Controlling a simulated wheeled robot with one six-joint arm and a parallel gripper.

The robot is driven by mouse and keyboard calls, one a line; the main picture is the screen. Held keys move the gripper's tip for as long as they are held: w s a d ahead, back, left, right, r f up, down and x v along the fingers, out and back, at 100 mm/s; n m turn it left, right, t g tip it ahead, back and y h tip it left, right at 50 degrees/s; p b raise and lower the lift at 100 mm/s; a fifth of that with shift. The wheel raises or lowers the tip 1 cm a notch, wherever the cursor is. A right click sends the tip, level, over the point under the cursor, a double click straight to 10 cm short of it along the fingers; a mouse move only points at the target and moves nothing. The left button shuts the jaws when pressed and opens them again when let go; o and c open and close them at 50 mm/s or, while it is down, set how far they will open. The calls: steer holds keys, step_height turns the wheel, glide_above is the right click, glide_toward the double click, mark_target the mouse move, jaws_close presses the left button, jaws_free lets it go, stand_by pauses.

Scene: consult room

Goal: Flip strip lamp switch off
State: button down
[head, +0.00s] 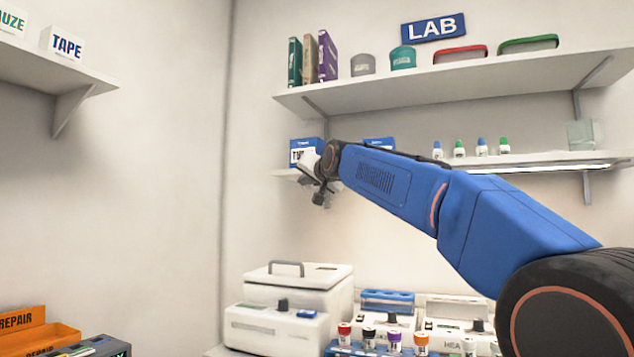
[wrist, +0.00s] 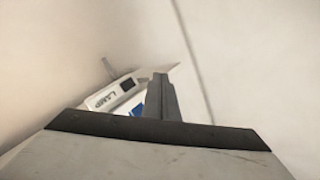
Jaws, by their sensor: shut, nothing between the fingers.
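The strip lamp (head: 555,169) runs under the lower wall shelf in the head view, and its right part glows bright. My arm hides its left part. I cannot tell which way the switch is tipped. My gripper (head: 322,197) is at the left end of the lower shelf in the head view, at about shelf height and just below. In the wrist view its closed fingers (wrist: 160,82) are just right of the switch; contact cannot be told.
The lower shelf (head: 515,159) holds small bottles (head: 481,147) and a blue-and-white box (head: 305,150) close to my gripper. The upper shelf (head: 470,76) is above my arm. White lab machines (head: 300,290) and capped tubes (head: 394,341) stand below. Open air lies between.

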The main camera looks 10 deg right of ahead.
steer(key=shift+w, duration=0.1)
steer(key=w+d+r, duration=0.1)
steer(key=w+d, duration=0.4)
steer(key=w, duration=0.2)
stand_by(0.4)
steer(key=shift+d, duration=0.15)
stand_by(1.9)
steer(key=shift+w+d, duration=0.2)
steer(key=shift+w, duration=0.05)
steer(key=shift+w+d+r, duration=0.1)
steer(key=shift+w, duration=0.1)
stand_by(0.7)
stand_by(0.3)
steer(key=shift+s+a, duration=0.4)
steer(key=shift+s, duration=0.15)
